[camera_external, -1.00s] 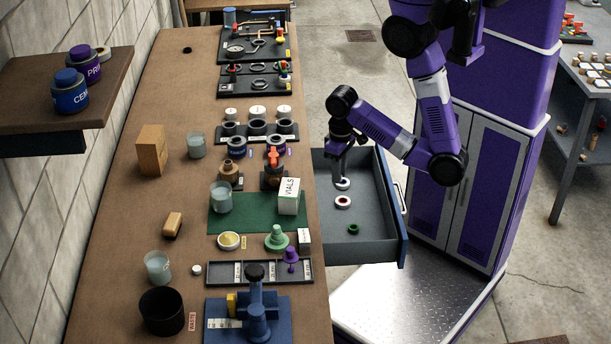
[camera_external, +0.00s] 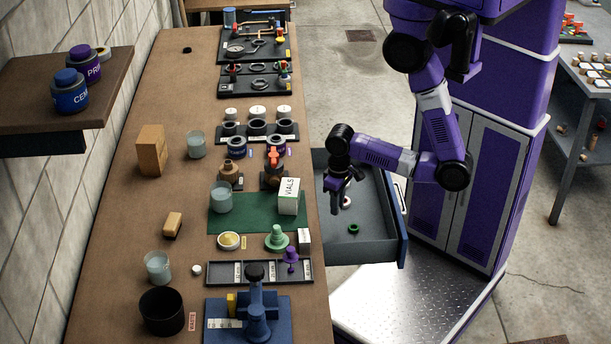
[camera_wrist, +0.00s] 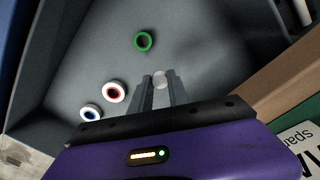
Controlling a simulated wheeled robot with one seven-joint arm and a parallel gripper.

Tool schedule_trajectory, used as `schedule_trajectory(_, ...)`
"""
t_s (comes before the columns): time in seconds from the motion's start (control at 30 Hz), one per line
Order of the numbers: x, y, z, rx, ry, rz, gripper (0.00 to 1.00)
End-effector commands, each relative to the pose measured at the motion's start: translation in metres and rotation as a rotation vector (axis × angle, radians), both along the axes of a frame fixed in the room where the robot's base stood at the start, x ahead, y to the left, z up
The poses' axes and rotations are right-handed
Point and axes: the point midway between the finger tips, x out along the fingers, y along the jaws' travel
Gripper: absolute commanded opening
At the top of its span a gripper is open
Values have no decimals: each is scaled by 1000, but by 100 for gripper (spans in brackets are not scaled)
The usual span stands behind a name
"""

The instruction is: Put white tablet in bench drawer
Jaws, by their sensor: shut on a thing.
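My gripper (camera_external: 336,208) hangs pointing down over the open bench drawer (camera_external: 378,225). In the wrist view my gripper (camera_wrist: 161,80) is shut on a small, round, pale disc, the white tablet (camera_wrist: 160,80), held between the fingertips. The drawer's grey floor (camera_wrist: 205,45) lies beneath it in that view. The fingers hide the tablet in the external view, and I cannot tell its exact height above the floor. The drawer is pulled out from the bench's right side.
In the drawer lie a green ring (camera_wrist: 143,42), a white-and-red ring (camera_wrist: 114,92) and a white-and-blue ring (camera_wrist: 91,114), left of the fingers in the wrist view. The bench edge borders the drawer; a vials box (camera_external: 289,196) stands near it. A small white piece (camera_external: 196,269) sits on the bench.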

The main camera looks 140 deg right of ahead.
Motion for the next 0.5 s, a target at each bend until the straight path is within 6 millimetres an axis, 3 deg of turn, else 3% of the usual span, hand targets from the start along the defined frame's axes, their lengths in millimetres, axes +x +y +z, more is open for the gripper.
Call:
schedule_trajectory(0.1, 0, 0, -21, 1, 1, -1, 0)
schedule_trajectory(0.33, 0, 0, -39, 1, 1, -1, 0)
schedule_trajectory(0.5, 0, 0, -62, 1, 1, -1, 0)
